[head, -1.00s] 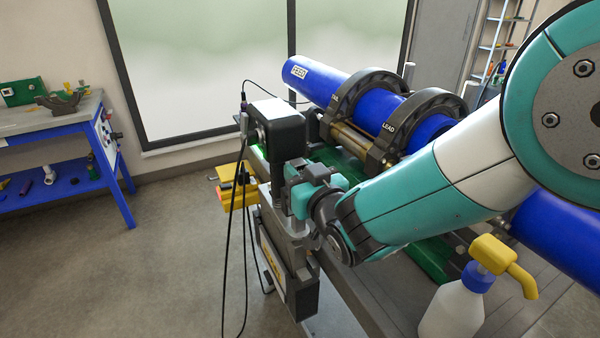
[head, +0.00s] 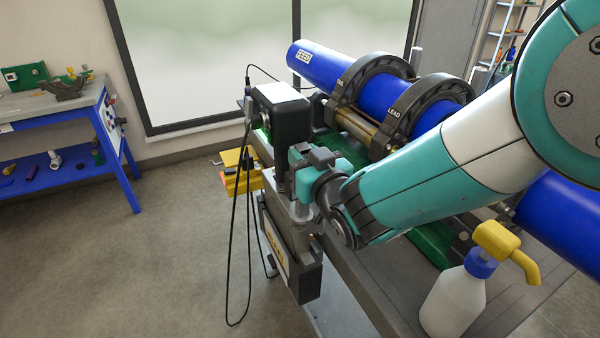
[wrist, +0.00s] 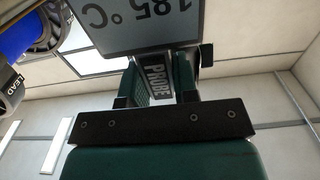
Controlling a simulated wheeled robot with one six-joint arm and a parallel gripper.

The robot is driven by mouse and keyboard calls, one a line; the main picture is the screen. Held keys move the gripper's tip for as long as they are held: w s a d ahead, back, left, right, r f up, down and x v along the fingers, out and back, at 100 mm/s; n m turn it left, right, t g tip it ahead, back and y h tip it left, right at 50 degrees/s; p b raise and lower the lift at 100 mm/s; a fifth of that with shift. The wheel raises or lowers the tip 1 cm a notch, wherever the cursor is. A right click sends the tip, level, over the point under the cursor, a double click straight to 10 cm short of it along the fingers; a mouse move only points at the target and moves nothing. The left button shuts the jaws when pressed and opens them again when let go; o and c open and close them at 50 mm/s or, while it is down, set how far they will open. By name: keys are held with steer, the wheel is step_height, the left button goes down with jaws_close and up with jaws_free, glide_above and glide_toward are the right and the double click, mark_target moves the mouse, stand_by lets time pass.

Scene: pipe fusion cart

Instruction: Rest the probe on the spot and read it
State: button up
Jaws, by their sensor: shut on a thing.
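A grey display (wrist: 145,18) reads 185 °C, upside down, at the top of the wrist view. The probe's tip is not visible, and I cannot tell what it touches.
Blue pipe (head: 325,68) lies in dark clamps (head: 410,110) marked LEAD. A spray bottle (head: 455,300) stands at front right. A blue bench (head: 60,160) is at left.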

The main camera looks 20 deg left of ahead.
steer(key=shift+f, duration=0.15)
stand_by(0.4)
steer(key=shift+r+p, duration=0.35)
steer(key=shift+r, duration=0.75)
steer(key=r+b+v, duration=0.2)
steer(key=b+v, duration=0.2)
steer(key=v, duration=0.6)
steer(key=shift+r, duration=0.3)
stand_by(1.0)
